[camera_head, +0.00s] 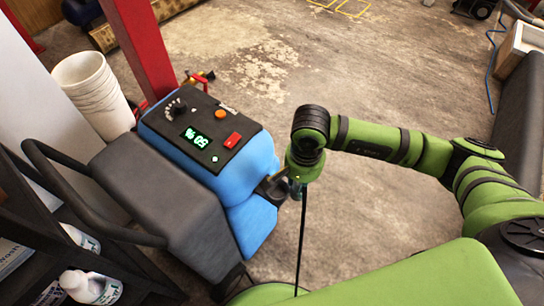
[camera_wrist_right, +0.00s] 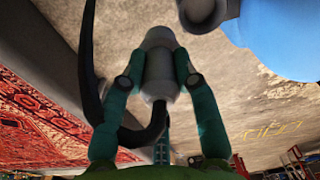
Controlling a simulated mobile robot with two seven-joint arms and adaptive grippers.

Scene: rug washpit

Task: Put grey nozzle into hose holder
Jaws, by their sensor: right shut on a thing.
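My right gripper (camera_head: 293,188) is beside the blue machine (camera_head: 205,135) in the head view, at the end of the green arm. In the wrist view my right gripper (camera_wrist_right: 159,65) is shut on the grey nozzle (camera_wrist_right: 158,78), with a finger on each side. The black hose (camera_head: 301,240) hangs down from it and curls past the fingers in the wrist view (camera_wrist_right: 88,60). The hose holder (camera_head: 270,190) is a dark cup on the machine's side, just left of the gripper. In the wrist view the grey holder (camera_wrist_right: 205,12) is apart from the nozzle. My left gripper is not in view.
The machine has a black control panel (camera_head: 205,125) and a dark grey body with a handle (camera_head: 85,220). Stacked white buckets (camera_head: 93,90) and a shelf with bottles (camera_head: 90,287) stand at left. A red rug (camera_wrist_right: 50,115) shows in the wrist view. Concrete floor (camera_head: 400,195) is open at right.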

